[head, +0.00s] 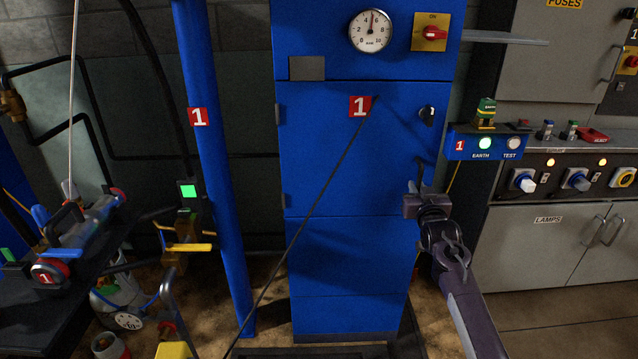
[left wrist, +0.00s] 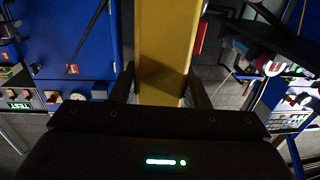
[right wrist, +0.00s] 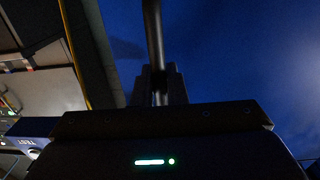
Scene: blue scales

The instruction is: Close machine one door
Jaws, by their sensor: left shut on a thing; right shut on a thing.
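The blue door (head: 325,165) of machine one bears a red "1" label and hinges along its left edge. It looks flush or nearly flush with the blue cabinet; I cannot tell if a small gap is left. A dark latch knob (head: 427,115) is at its upper right. My right gripper (head: 422,192) is at the door's lower right edge. In the right wrist view its fingers (right wrist: 160,88) are shut on a grey metal bar handle (right wrist: 153,35) in front of blue metal. My left gripper (left wrist: 160,88) is shut on a flat yellow bar (left wrist: 165,50) in the left wrist view.
A blue post (head: 213,180) stands left of the cabinet. A small blue earth test box (head: 485,148) is close to the right of the door. A grey control bench (head: 560,225) stands at the right. A dark table (head: 60,295) with tools is at the lower left.

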